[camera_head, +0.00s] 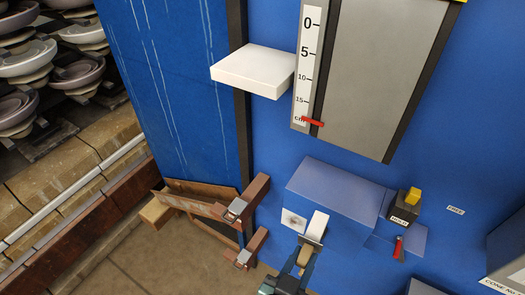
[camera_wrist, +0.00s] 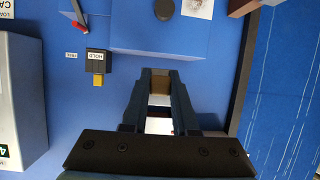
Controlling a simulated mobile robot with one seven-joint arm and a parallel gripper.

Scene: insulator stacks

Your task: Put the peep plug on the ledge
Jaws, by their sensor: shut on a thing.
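My gripper (camera_head: 306,256) is shut on a small tan piece, which I take to be the peep plug (camera_head: 304,257). It also shows between the fingertips in the wrist view (camera_wrist: 160,87). A white block (camera_head: 318,224) shows just above the fingers in the head view; I cannot tell whether it is part of the held piece. The white ledge (camera_head: 252,70) sticks out from the blue wall, up and left of my gripper, and its top looks bare. A dark round spot (camera_wrist: 164,9), perhaps the peep hole, shows on the blue face in the wrist view.
A blue box (camera_head: 335,195) stands out from the wall above my gripper. A HOLD block (camera_head: 404,207) with a yellow top and a red lever (camera_head: 398,247) are to its right. A scale (camera_head: 306,75) hangs right of the ledge. Brown brackets (camera_head: 243,200) stick out at left.

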